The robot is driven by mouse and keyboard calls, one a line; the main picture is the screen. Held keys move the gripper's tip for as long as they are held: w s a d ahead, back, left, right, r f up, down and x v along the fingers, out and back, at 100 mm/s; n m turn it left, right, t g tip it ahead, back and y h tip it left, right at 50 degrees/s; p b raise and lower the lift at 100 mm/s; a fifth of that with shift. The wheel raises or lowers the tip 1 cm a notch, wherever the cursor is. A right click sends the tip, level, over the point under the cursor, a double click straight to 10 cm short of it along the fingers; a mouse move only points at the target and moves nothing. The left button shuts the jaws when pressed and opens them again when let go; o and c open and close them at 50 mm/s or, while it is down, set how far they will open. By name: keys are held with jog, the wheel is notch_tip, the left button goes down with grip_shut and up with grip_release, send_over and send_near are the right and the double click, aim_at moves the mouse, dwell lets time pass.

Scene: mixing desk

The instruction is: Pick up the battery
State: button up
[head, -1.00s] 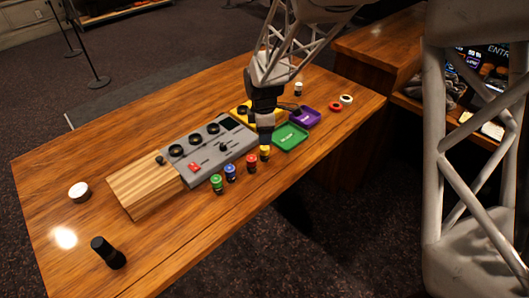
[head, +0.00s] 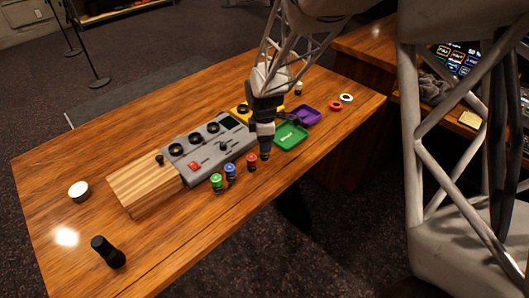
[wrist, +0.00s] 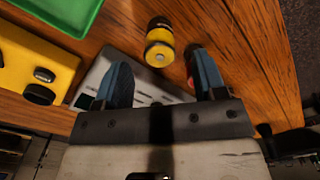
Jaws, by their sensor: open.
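A short cylinder with yellow bands and a dark middle, which looks like the battery (wrist: 159,45), stands on the wooden table in the wrist view. It is just beyond my fingertips, roughly between their lines. My gripper (wrist: 163,70) is open and empty, one finger to each side. In the head view my gripper (head: 265,154) points down near the table's front edge and hides the yellow cylinder. A red-topped cylinder (head: 251,160) stands just left of my gripper; in the wrist view a dark and red thing is mostly hidden behind the right finger.
Blue (head: 230,173) and green (head: 216,183) cylinders stand farther left. The grey control panel (head: 209,148) lies behind them. A green tray (head: 291,136) and a purple tray (head: 308,114) are to the right.

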jog(key=shift+f, duration=2)
jog(key=shift+c, duration=0.4)
jog(key=c, duration=1)
jog(key=shift+r, duration=0.1)
jog(key=shift+r, duration=0.65)
jog(key=shift+s+d+r, duration=0.1)
jog(key=shift+s+r, duration=0.1)
jog(key=shift+r, duration=0.35)
jog(key=shift+s+d+r, duration=0.1)
jog(key=shift+s+r, duration=0.1)
jog(key=shift+r, duration=0.35)
jog(key=s+d, duration=0.1)
jog(key=s, duration=0.3)
jog(key=s+d+r, duration=0.1)
jog(key=s+d, duration=0.1)
jog(key=s, duration=0.3)
jog(key=s+d, duration=0.1)
jog(key=s, duration=0.4)
jog(key=shift+s+d+r, duration=0.15)
jog(key=shift+s, duration=0.1)
